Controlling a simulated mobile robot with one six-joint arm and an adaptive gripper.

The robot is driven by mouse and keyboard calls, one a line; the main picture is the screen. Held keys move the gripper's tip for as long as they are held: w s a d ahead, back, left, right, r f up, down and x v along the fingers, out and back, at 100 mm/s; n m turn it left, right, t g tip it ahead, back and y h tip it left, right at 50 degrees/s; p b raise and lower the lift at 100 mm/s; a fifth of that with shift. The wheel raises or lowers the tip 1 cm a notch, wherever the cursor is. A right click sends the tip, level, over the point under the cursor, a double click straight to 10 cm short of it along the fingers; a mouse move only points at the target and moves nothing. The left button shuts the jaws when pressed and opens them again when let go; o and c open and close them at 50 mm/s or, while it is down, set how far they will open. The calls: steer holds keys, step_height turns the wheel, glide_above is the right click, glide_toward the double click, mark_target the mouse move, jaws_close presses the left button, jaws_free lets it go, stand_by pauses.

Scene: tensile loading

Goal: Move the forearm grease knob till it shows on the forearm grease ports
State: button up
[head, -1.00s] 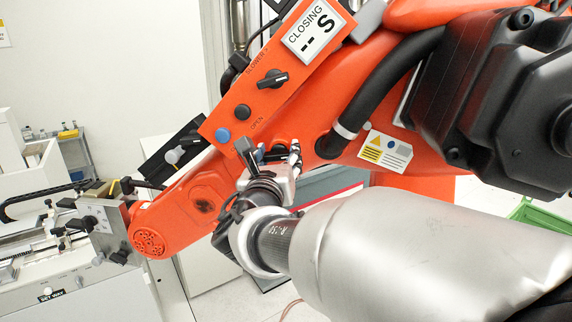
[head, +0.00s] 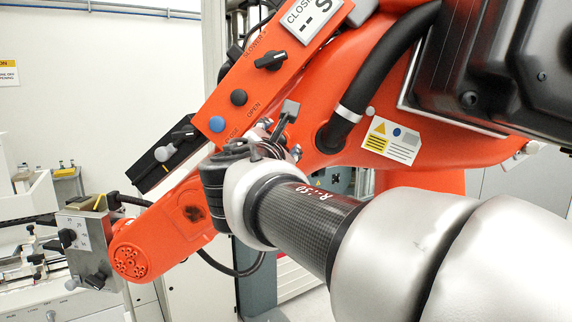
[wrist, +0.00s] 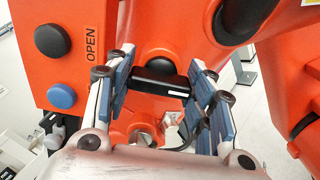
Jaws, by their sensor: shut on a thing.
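My gripper (wrist: 162,78) shows from behind in the wrist view, its blue-padded fingers on both sides of a black bar knob (wrist: 160,84) with a white mark at its right end. The knob sits on the orange forearm (head: 185,215), and I take it for the forearm grease knob. My gripper is shut on it. In the head view my gripper (head: 276,138) is at the forearm below the button panel, and my own wrist hides most of the knob. I cannot make out the grease ports or what the knob points at.
The orange panel beside it carries a black button (wrist: 51,40), a blue button (wrist: 61,96) and a separate black selector (head: 271,61). A thick black hose (head: 385,70) runs close on the right.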

steer(key=shift+m+b, duration=1.4)
steer(key=o, duration=1.1)
steer(key=shift+c, duration=0.2)
steer(key=s+a, duration=0.1)
steer(key=s, duration=1.1)
steer(key=shift+a, duration=0.15)
